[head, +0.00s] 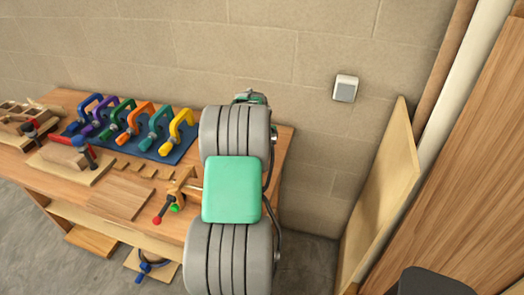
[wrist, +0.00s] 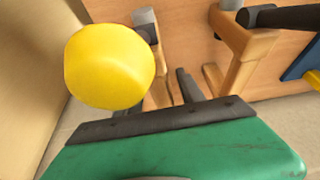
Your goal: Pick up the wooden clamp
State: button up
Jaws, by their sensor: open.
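The wooden clamp (head: 178,192) stands near the right end of the workbench in the head view, with a red knob and a green one on its handles. My arm stands just right of it and hides part of that area. In the wrist view, light wooden pieces with grey ends and a dark rod, apparently the wooden clamp (wrist: 240,48), lie beyond my gripper (wrist: 188,88). A large yellow rounded knob is close to the camera and covers part of the jaws. My gripper is open; I see no hold on the clamp. The head view hides its fingers.
The workbench (head: 270,150) carries several colored clamps on a blue mat (head: 172,155), small wood blocks, a flat board (head: 120,199) and a red-and-blue clamp (head: 82,147). A wall is close behind. A plywood sheet (head: 385,190) leans at the right.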

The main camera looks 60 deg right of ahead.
jog(key=shift+c, duration=0.5)
grip_shut()
